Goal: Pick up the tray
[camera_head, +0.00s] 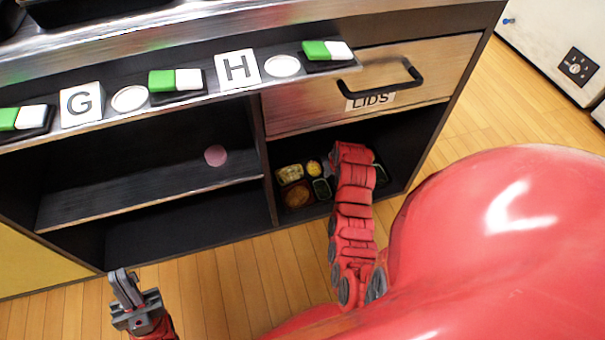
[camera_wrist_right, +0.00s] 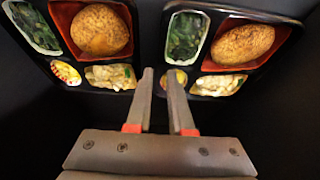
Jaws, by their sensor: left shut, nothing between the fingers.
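Two black bento trays stand side by side in the lower right shelf bay. In the right wrist view, the left tray (camera_wrist_right: 134,32) and the right tray (camera_wrist_right: 287,20) each hold a brown round patty, dark greens, a pale side and a small yellow item. The left tray also shows in the head view (camera_head: 309,180). My right gripper (camera_wrist_right: 159,78) is open and empty, its fingertips near the gap between the trays. In the head view my right arm hides that gripper and most of the right tray. My left gripper (camera_head: 122,277) is shut and empty, in front of the cabinet.
A drawer marked LIDS (camera_head: 372,88) with a black handle sits above the bay. The counter ledge carries labels G (camera_head: 82,104) and H (camera_head: 237,69) and green-and-white blocks. A pink disc (camera_head: 215,155) lies on the left shelf (camera_head: 120,190). The wooden floor (camera_head: 225,285) is clear.

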